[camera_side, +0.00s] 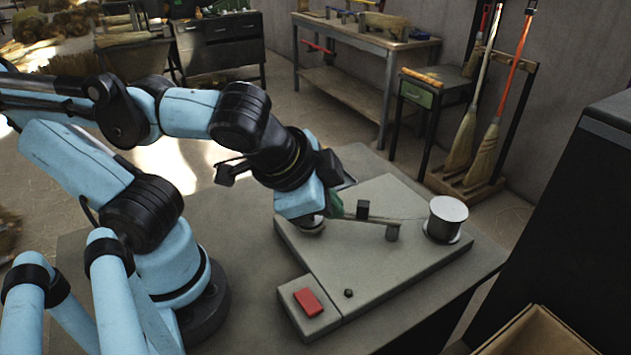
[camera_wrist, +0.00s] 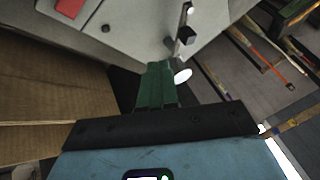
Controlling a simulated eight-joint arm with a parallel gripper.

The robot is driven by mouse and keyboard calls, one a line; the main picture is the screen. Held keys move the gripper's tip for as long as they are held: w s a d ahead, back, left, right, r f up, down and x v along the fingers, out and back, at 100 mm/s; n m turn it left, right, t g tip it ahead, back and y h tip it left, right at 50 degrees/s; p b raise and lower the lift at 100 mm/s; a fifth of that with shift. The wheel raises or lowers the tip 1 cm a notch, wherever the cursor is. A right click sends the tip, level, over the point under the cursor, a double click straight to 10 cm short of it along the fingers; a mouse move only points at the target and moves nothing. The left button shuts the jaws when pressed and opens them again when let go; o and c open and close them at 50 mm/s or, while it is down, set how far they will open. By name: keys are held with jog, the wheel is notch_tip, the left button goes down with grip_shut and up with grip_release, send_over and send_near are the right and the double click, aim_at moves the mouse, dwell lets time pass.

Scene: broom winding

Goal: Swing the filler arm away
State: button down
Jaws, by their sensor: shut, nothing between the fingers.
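The filler arm (camera_side: 376,220) is a thin bar above the grey machine plate, with a small black block (camera_side: 363,209) on it and a short grey post (camera_side: 392,233) near its right end. The black block also shows in the wrist view (camera_wrist: 186,36). My gripper (camera_side: 336,206) is beside the left end of the bar, its green fingers close to it; whether they touch is unclear. In the wrist view the green fingers (camera_wrist: 157,85) are together and empty. Part of the bar is hidden by my gripper.
A wire spool (camera_side: 447,220) stands on the plate's right end. A red button (camera_side: 308,301) sits on a front-left box, with a small black knob (camera_side: 348,293) nearby. A cardboard box (camera_side: 538,335) is at the lower right. Brooms (camera_side: 485,150) stand behind.

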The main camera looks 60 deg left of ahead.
jog(key=shift+s+d+r+m+t, duration=0.3)
jog(key=shift+s+d+r+m, duration=0.1)
jog(key=shift+s+r, duration=0.1)
send_near(366, 219)
jog(key=shift+w+d+f, duration=0.1)
jog(key=shift+d+f, duration=0.6)
jog(key=shift+f, duration=0.2)
jog(key=shift+d+f, duration=0.7)
jog(key=shift+f, duration=0.2)
jog(key=shift+w+a, duration=1.25)
jog(key=shift+a, duration=0.3)
